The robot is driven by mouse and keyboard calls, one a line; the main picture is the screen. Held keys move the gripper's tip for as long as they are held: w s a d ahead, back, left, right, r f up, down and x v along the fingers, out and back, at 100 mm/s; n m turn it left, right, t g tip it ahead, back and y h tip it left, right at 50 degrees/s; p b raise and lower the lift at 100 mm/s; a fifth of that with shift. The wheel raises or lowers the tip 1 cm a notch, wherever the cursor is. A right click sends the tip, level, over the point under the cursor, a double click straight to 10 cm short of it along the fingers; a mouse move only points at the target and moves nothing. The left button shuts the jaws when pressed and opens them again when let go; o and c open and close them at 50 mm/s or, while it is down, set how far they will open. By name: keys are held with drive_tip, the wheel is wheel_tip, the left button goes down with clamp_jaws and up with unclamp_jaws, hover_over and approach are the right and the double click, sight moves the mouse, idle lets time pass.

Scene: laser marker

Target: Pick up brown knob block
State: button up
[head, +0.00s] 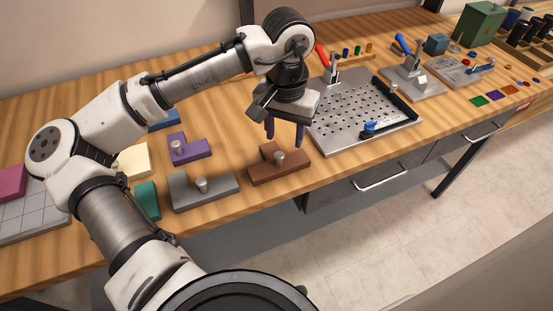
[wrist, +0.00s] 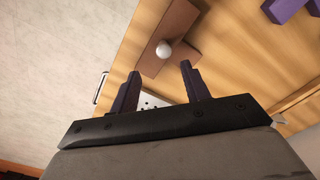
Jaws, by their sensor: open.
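The brown knob block (head: 283,172) lies on the wooden table near its front edge, with a metallic round knob (head: 280,158) standing on it. In the wrist view the brown block (wrist: 169,33) and its pale knob (wrist: 163,49) show just beyond the fingertips. My gripper (head: 285,142) is open and empty, with its dark fingers pointing down above and close to the block. In the wrist view my gripper (wrist: 160,70) has its two fingers apart, with the knob beyond the gap between them. I cannot tell the exact height of the fingertips above the block.
A grey knob block (head: 205,191) and a purple knob block (head: 190,151) lie to the left. A perforated metal plate (head: 355,112) with a red-handled clamp (head: 322,57) lies to the right. The table's front edge is close to the brown block.

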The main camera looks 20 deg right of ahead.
sight(279, 155)
drive_tip(key=shift+f, duration=0.8)
drive_tip(key=f, duration=0.2)
drive_tip(key=a+f+p, duration=0.1)
drive_tip(key=f, duration=0.1)
drive_tip(key=shift+s+a+f, duration=0.2)
drive_tip(key=shift+f, duration=0.45)
clamp_jaws()
